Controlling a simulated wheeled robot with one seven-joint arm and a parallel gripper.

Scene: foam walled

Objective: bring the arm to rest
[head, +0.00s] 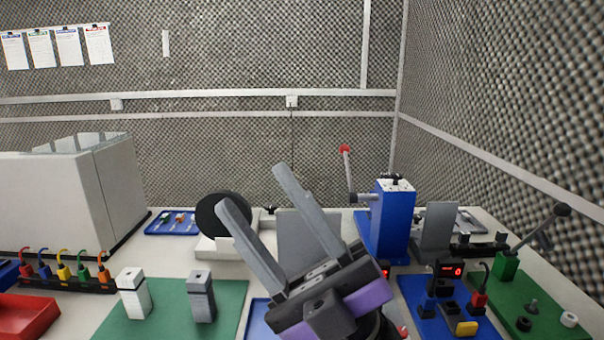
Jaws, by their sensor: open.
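My gripper (257,212) is raised in front of the bench in the middle of the head view. Its two long grey fingers point up and to the left. They are spread apart with nothing between them. The purple and dark body of the gripper hides part of the bench behind it, including part of a blue tray or mat.
A green mat (170,318) holds a white block (134,297) and a grey block (201,300). A blue press (391,222) with a red-knobbed lever stands behind right. A green fixture (507,266) with a black-knobbed lever is at right. A white box (62,200) stands left.

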